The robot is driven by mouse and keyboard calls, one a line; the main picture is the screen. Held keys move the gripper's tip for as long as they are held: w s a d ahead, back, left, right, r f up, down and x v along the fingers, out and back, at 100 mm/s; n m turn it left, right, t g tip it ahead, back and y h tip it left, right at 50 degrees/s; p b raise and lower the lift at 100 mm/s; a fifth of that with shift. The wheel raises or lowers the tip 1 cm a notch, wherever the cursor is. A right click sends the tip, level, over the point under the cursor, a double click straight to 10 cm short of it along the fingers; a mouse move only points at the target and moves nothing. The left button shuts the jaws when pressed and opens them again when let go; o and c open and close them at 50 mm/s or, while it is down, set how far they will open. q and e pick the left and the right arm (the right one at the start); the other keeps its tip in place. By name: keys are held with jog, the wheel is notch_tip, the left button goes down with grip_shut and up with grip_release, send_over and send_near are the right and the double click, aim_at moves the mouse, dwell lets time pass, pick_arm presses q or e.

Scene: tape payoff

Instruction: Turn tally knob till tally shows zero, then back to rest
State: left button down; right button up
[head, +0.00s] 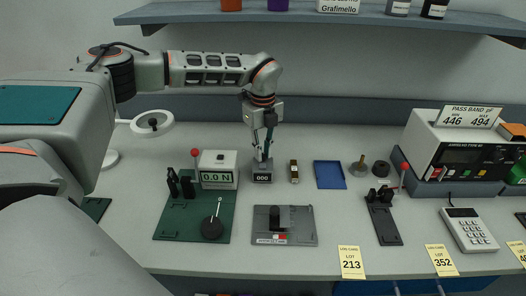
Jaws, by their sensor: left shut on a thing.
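The tally counter (262,178) is a small grey block on the bench, with a dark window that appears to read 000. My left arm reaches in from the left, and my left gripper (262,156) points down at the top of the counter. Its fingers are shut on the tally knob, which is mostly hidden between the fingertips. My right gripper is not in view.
A small brown-and-black item (294,171) and a blue tray (329,175) lie to the right. A grey plate fixture (284,239) lies in front. A meter (459,146) stands far right.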

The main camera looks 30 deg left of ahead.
pick_arm(q)
jog(key=c, duration=2)
grip_release()
notch_tip(320, 180, up, 12)
jog(key=shift+r, duration=0.1)
